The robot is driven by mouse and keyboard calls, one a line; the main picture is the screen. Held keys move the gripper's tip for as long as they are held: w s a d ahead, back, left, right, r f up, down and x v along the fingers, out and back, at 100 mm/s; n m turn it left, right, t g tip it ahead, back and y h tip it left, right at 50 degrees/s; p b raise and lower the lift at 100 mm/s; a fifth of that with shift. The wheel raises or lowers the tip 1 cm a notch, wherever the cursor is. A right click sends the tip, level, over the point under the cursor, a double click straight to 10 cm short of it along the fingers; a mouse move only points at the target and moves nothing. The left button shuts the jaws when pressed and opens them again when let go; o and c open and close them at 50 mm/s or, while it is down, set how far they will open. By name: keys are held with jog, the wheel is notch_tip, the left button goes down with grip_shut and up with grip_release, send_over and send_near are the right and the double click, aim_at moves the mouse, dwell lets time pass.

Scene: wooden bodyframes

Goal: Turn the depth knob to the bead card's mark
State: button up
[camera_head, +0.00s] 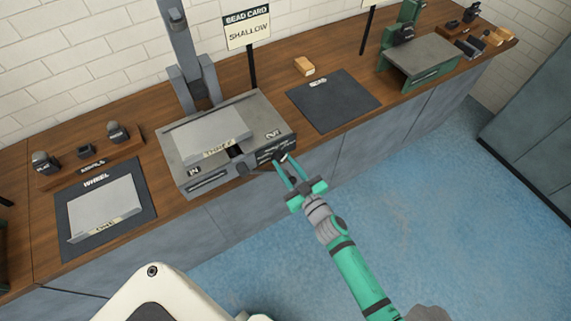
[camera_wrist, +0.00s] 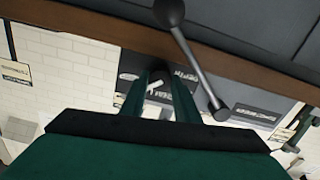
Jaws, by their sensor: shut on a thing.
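The bead card (camera_head: 247,27) stands on a black post behind the grey machine and reads "SHALLOW". The grey machine (camera_head: 180,165) has a dark plate (camera_head: 262,158) at the right of its front face. My gripper (camera_head: 281,161) reaches this plate, and its green fingers are shut on the depth knob (camera_head: 284,157), which shows a pale pointer. In the wrist view the dark knob (camera_wrist: 157,77) and its white pointer (camera_wrist: 154,87) are between the fingers. The fingers partly hide the knob, and I cannot read which mark the pointer faces.
A dark lever with a ball end (camera_wrist: 192,65) crosses close in front in the wrist view. A metal sheet (camera_head: 205,133) lies on the machine. A dark mat (camera_head: 335,105) is to the right, a wheel mat with a panel (camera_head: 75,190) to the left. Open blue floor lies in front.

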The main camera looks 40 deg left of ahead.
jog(key=n, duration=0.3)
jog(key=shift+w+n, duration=0.1)
jog(key=shift+n, duration=0.3)
jog(key=n, duration=0.4)
jog(key=shift+n, duration=0.6)
jog(key=o, duration=1)
jog(key=shift+o, duration=0.2)
jog(key=shift+d, duration=0.15)
jog(key=v, duration=1)
jog(key=shift+s+d, duration=0.2)
jog(key=shift+s, duration=0.05)
